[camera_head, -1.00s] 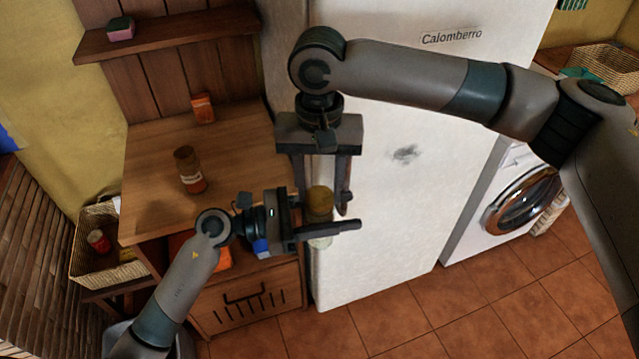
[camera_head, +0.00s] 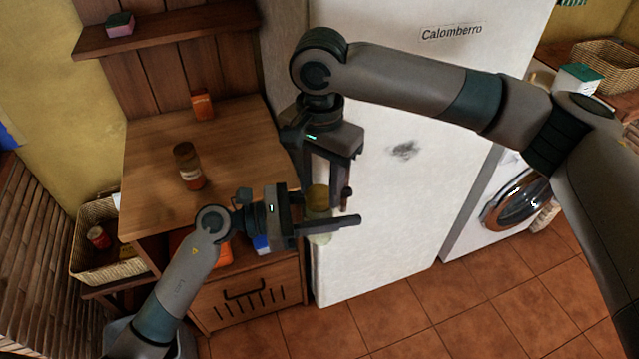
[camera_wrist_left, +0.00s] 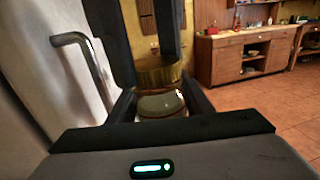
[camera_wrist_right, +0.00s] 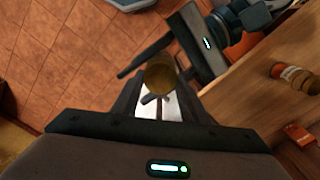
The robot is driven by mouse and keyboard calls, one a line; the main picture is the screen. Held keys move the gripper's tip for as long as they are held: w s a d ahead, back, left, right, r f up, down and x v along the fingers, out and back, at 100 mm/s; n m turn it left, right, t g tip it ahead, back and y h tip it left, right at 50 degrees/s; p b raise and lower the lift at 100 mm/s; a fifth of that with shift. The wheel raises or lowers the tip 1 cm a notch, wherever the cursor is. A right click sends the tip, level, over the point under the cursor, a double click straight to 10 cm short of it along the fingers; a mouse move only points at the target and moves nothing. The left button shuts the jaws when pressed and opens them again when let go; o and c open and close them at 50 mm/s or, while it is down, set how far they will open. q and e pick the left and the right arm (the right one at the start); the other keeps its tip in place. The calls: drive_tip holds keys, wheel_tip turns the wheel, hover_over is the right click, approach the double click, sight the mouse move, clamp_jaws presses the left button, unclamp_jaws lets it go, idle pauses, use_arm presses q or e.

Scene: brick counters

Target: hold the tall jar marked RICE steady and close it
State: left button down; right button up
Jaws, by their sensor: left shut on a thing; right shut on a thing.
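A jar with a mustard-brown lid (camera_head: 317,194) stands upright between my grippers, beside the fridge. Its pale glass body (camera_head: 319,238) is held in my left gripper (camera_head: 325,222), which comes in from the left. My right gripper (camera_head: 328,198) points down from above and is shut on the lid. In the left wrist view the lid (camera_wrist_left: 158,74) sits directly above the clear body (camera_wrist_left: 161,103), apparently touching it. The right wrist view shows the lid (camera_wrist_right: 160,76) between the right fingers. No RICE marking is readable; the fingers hide part of the jar.
A wooden counter (camera_head: 245,145) at left bears a dark-lidded labelled jar (camera_head: 189,170) and an orange packet (camera_head: 202,104). The white fridge (camera_head: 395,200) is close on the right. A wicker basket (camera_head: 112,270) stands at lower left. Tiled floor is open at lower right.

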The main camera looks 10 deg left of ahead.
drive_tip(key=m, duration=0.6)
drive_tip(key=shift+s, duration=0.1)
drive_tip(key=m, duration=0.4)
drive_tip(key=shift+m, duration=0.3)
drive_tip(key=o, duration=1)
drive_tip(key=shift+o, duration=0.2)
drive_tip(key=shift+r, duration=0.1)
drive_tip(key=shift+r, duration=2.15)
drive_tip(key=shift+c, duration=0.6)
